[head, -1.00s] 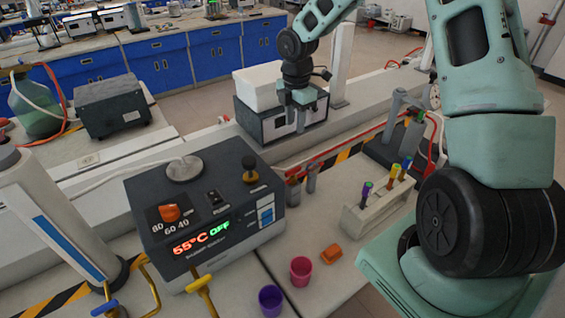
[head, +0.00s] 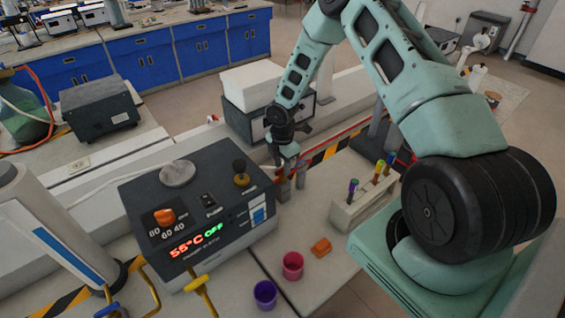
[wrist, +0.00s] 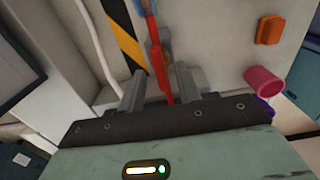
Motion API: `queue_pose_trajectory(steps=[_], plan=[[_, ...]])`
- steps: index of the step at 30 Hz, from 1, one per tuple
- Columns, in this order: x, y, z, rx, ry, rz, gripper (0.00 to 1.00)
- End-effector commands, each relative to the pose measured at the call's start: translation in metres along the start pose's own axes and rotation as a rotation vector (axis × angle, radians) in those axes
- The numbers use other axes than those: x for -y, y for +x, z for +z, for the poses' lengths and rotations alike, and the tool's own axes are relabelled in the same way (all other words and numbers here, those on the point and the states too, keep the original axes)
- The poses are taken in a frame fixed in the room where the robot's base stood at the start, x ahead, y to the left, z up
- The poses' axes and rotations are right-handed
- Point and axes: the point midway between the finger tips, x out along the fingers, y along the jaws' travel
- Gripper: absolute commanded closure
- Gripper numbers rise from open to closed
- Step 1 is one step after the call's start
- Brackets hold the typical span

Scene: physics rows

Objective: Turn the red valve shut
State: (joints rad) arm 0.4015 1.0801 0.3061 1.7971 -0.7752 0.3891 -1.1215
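In the wrist view, a long red bar (wrist: 154,60), which looks like the red valve's handle, runs down between my two fingers. A brass-coloured part (wrist: 166,45) shows beside it. My gripper (wrist: 160,88) is open, with a gap on each side of the bar; I cannot tell how deep the bar sits between the fingers. In the head view my gripper (head: 289,165) is low behind the right rear corner of the grey heater box, and I cannot make out the valve there.
The heater box (head: 195,200) reads 55°C OFF. A tube rack (head: 360,208), pink cup (head: 292,265), purple cup (head: 265,294) and orange block (head: 320,247) stand to the right and front. Yellow-handled (head: 200,285) and blue-handled (head: 107,309) fittings are at front left.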

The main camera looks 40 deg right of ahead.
Motion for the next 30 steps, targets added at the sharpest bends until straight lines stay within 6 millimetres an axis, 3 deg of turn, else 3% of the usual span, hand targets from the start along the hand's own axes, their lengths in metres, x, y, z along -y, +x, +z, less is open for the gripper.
queue_pose_trajectory(steps=[11, 15, 30], plan=[[0.0001, 0.0066, 0.0002, 0.001, -0.001, 0.001, 0.66], [0.0001, 0.0064, 0.0002, 0.000, -0.001, 0.000, 1.00], [-0.0006, 0.0074, 0.0003, 0.001, 0.083, 0.002, 1.00]])
